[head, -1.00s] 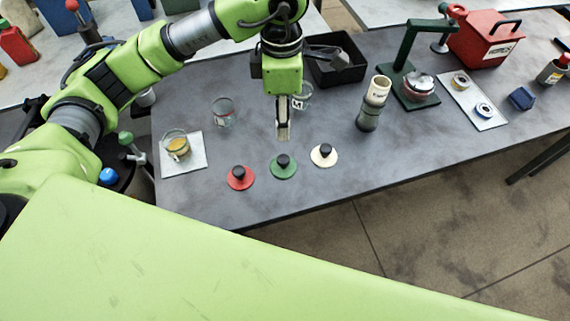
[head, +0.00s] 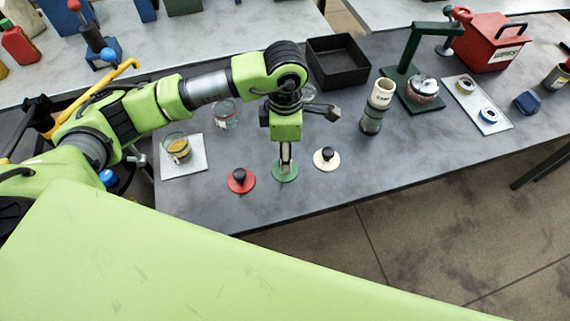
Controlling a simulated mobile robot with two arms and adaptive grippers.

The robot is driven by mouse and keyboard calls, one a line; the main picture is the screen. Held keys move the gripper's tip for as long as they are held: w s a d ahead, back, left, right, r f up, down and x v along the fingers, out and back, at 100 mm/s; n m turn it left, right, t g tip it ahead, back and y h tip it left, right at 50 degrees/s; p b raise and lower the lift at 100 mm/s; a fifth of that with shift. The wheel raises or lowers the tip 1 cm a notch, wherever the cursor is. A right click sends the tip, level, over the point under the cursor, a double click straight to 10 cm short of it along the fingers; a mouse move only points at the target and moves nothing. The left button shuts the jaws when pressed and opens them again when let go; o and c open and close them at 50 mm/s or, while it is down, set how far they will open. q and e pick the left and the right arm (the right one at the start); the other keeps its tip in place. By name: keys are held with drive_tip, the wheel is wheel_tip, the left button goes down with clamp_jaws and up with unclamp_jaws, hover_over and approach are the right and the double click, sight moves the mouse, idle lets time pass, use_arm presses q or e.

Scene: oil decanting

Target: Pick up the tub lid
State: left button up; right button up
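Three flat round lids with dark knobs lie in a row on the grey table: a red lid (head: 246,185), a green lid (head: 291,174) and a cream lid (head: 332,164). I cannot tell from the frames which one is the tub lid. My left gripper (head: 285,168) points down over the green lid, with its fingertips at the knob. The fingers hide the knob, and whether they are closed on it is unclear. The green lid looks flat on the table. My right gripper is not in view.
A glass with yellow liquid (head: 178,150) stands on a pale tile (head: 196,165) at left. A clear glass (head: 224,118) stands behind the lids.

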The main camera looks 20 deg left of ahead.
use_arm(q)
wheel_tip(320, 180, down, 4)
drive_tip(key=shift+s+d+r+p, duration=0.1)
drive_tip(key=shift+s+r+p, duration=0.1)
drive_tip(key=shift+p, duration=0.7)
drive_tip(key=shift+w+f, duration=0.15)
drive_tip(key=shift+f, duration=0.35)
drive_tip(key=c, duration=1)
drive_tip(key=shift+r, duration=0.1)
